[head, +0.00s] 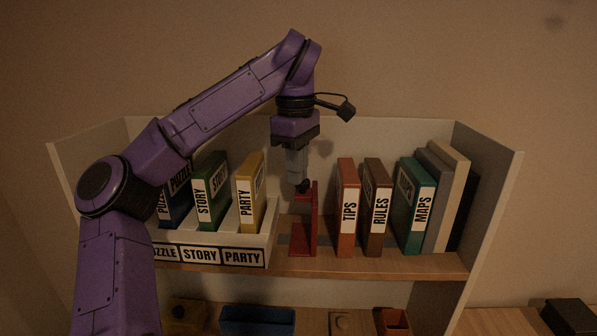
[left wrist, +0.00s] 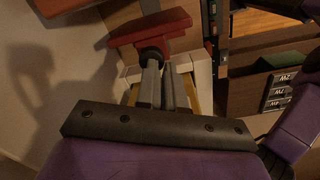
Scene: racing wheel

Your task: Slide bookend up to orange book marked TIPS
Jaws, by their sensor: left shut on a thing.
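The red bookend (head: 312,225) stands upright on the shelf, between the tray of books and the orange book. The orange book marked TIPS (head: 347,210) stands to its right, with a gap of bare shelf between them. My left gripper (head: 301,186) reaches down from above and is shut on the knob at the bookend's top. In the left wrist view the fingers (left wrist: 152,60) meet the dark knob, with the red bookend (left wrist: 150,28) beyond. My right gripper is not in view.
Left of the bookend is a white tray (head: 190,240) with PUZZLE, STORY and PARTY books. Right of TIPS stand a brown RULES book (head: 376,208), a green MAPS book (head: 412,205) and several plain books. A lower level holds a blue bin (head: 257,320).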

